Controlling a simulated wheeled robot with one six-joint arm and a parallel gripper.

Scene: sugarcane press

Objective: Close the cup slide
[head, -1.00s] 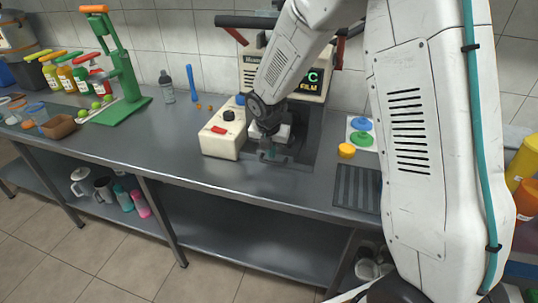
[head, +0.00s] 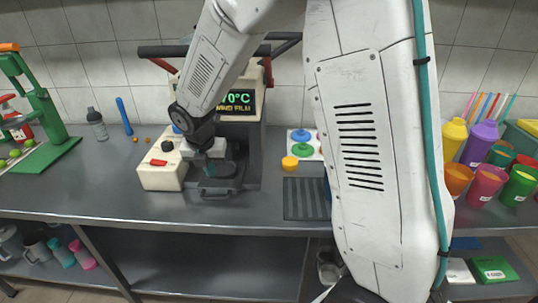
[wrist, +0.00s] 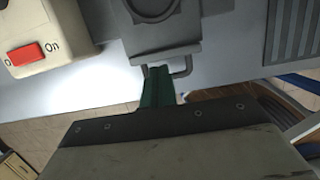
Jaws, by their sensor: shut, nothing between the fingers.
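The cup slide (head: 222,187) is a dark grey plate with a round cup ring, sticking out at the front of the cup sealing machine (head: 238,100). In the wrist view the slide (wrist: 160,42) shows its ring at the top edge and a thin U-shaped handle (wrist: 188,68) at its near end. My gripper (head: 208,172) is low over the slide's front. In the wrist view its green fingers (wrist: 157,72) are together and empty, with their tips at the handle. I cannot tell whether they touch it. The fingers hide part of the handle.
A cream control box (head: 160,168) with a red switch stands left of the slide. Colored lids (head: 303,150) and a ribbed dark mat (head: 305,200) lie to the right. The counter's front edge is close to the slide.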

